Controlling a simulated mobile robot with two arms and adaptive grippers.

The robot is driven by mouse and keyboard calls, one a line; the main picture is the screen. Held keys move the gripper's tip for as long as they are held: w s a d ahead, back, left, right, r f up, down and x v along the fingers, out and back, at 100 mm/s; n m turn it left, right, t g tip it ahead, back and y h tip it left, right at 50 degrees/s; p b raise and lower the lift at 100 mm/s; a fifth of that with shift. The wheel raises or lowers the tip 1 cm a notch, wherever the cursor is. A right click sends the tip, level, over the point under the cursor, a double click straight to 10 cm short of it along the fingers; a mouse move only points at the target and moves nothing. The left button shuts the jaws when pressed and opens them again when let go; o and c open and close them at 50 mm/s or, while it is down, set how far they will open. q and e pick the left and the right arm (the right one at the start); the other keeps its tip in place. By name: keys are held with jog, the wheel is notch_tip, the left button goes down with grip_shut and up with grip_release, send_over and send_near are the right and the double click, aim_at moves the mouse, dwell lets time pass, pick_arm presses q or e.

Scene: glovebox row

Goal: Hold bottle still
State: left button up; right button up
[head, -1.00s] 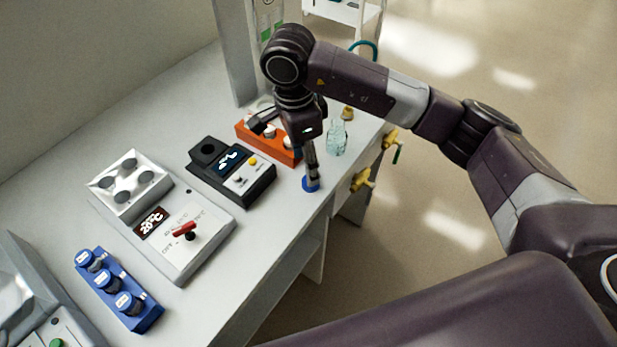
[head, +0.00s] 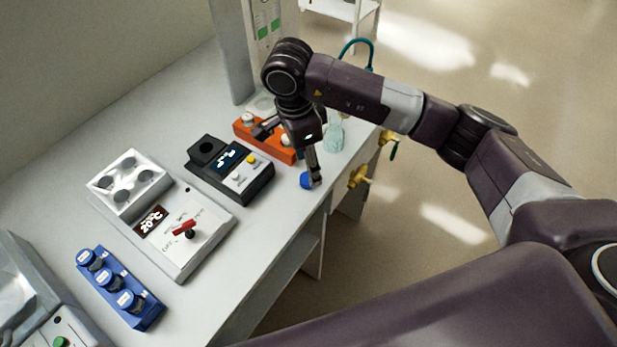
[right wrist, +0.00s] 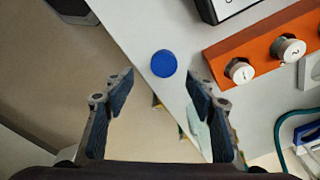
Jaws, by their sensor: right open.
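A round blue cap (head: 306,180) shows near the front edge of the bench, beside one fingertip of my right gripper (head: 288,158). In the right wrist view the blue cap (right wrist: 164,64) is seen from above, just past the gap between the two fingertips (right wrist: 162,76). Any bottle body under it is hidden. My right gripper is open and empty, with bench surface visible between its fingers. Several blue-capped bottles (head: 106,276) stand in a blue rack (head: 146,318) at the left. My left gripper is not in view.
An orange rack (head: 279,149) with white-capped, numbered bottles is close to the gripper. A clear glass vessel (head: 334,136) and yellow valves (head: 358,177) are on the right. A black device (head: 258,188) and a white heater with a red switch (head: 180,262) lie left.

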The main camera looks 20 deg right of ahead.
aim_at(307, 178)
jog(key=shift+f+p, duration=0.35)
jog(key=shift+p, duration=0.05)
jog(key=f, duration=0.1)
jog(key=f+p, duration=0.1)
jog(key=f, duration=0.1)
jog(key=shift+w+d+f+p, duration=0.1)
jog(key=shift+w+f+p, duration=0.2)
jog(key=shift+f, duration=0.35)
jog(key=c, duration=0.8)
